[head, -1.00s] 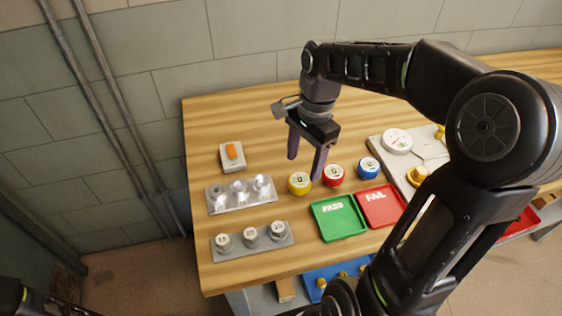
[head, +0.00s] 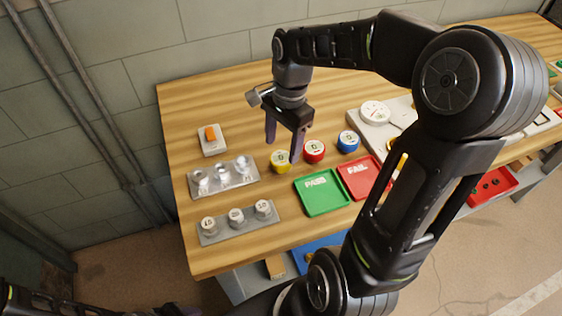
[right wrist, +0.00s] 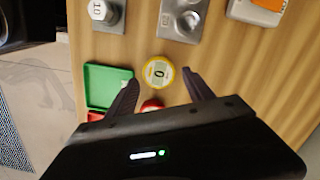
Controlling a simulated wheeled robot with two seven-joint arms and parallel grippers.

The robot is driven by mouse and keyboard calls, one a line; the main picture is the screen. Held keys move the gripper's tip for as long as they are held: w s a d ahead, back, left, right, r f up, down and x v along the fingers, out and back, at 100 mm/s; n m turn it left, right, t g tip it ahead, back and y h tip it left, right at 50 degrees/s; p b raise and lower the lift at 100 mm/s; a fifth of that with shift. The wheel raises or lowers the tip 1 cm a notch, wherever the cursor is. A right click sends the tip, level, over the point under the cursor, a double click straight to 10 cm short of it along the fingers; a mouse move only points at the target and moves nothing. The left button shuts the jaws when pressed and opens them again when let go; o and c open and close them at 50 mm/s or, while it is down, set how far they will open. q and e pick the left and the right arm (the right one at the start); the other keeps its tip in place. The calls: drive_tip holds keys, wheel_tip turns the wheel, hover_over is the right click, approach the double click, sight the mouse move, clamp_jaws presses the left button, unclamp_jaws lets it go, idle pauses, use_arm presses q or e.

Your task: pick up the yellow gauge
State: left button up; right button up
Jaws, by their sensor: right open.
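The yellow gauge (head: 280,162) stands on the wooden table, left of the red gauge (head: 314,151) and the blue gauge (head: 348,142). In the right wrist view the yellow gauge (right wrist: 158,65) shows its round dial face, just beyond and between the fingertips. My right gripper (head: 283,150) is open and points down above the yellow gauge, with nothing held. It also shows in the right wrist view (right wrist: 162,82). How far the fingertips are above the gauge is hard to tell.
Green PASS tray (head: 321,207) and red FAIL tray (head: 362,192) lie in front of the gauges. Two grey blocks with round weights or knobs, (head: 222,188) and (head: 238,236), lie to the left. A box with an orange switch (head: 212,147) stands behind them.

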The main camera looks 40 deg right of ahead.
sight(281, 157)
drive_tip(key=shift+s+a+f+p, duration=0.1)
drive_tip(key=shift+f+p, duration=0.1)
drive_tip(key=shift+f, duration=0.65)
drive_tip(key=shift+a+f+p, duration=0.1)
drive_tip(key=shift+f+p, duration=0.05)
drive_tip(key=shift+f, duration=0.75)
drive_tip(key=shift+s+a+f+p, duration=0.1)
drive_tip(key=shift+f+p, duration=0.1)
drive_tip(key=shift+f, duration=0.65)
drive_tip(key=shift+w, duration=0.1)
clamp_jaws()
